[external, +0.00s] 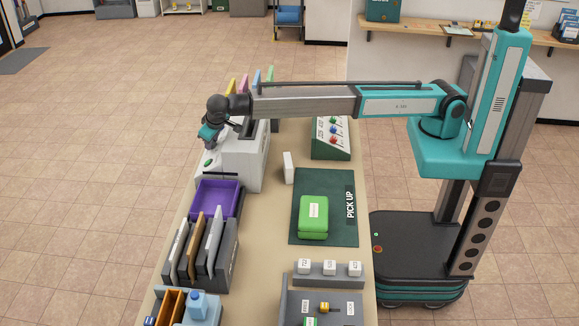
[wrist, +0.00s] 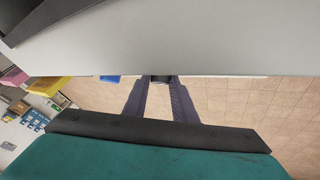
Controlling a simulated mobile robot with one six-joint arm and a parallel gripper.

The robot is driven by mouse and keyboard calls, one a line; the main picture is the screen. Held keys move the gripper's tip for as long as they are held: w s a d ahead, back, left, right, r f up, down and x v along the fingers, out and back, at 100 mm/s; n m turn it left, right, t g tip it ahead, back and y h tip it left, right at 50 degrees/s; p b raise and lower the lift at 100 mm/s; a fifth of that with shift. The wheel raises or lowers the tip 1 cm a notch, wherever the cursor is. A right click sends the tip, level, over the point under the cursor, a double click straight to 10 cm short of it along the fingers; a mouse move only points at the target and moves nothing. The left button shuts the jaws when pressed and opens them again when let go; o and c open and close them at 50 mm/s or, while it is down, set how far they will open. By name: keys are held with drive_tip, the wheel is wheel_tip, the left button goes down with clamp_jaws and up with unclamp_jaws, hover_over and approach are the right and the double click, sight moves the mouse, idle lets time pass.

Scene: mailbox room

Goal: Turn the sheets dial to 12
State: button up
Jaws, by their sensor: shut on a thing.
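The grey-white machine (external: 240,163) stands at the far left part of the counter, with a green button on its sloped front. My gripper (external: 205,146) is at its left side, pointing down. In the wrist view the machine's pale grey body (wrist: 190,38) fills the top. The two dark fingers of my gripper (wrist: 160,84) reach up to its edge and close on a small dark knob (wrist: 161,78), which I take for the sheets dial. Most of the knob is hidden. Its marks and setting cannot be read.
A purple tray (external: 217,199) and a grey rack (external: 212,258) with upright boards stand nearer on the counter. A green mat (external: 310,235) with a green parcel (external: 313,216) lies right. A control box with coloured knobs (external: 331,138) stands behind the mat. Floor left of the counter is clear.

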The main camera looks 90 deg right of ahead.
drive_tip(key=o, duration=1)
drive_tip(key=shift+o, duration=0.2)
drive_tip(key=b+v, duration=0.3)
drive_tip(key=v, duration=1)
drive_tip(key=shift+s+a+r, duration=0.2)
drive_tip(key=shift+a+r, duration=0.05)
drive_tip(key=shift+r, duration=0.05)
drive_tip(key=shift+d+f, duration=0.1)
drive_tip(key=shift+f, duration=0.05)
drive_tip(key=shift+p+x, duration=1.35)
drive_tip(key=shift+x, duration=4.65)
drive_tip(key=shift+w+r, duration=0.1)
drive_tip(key=shift+r, duration=0.1)
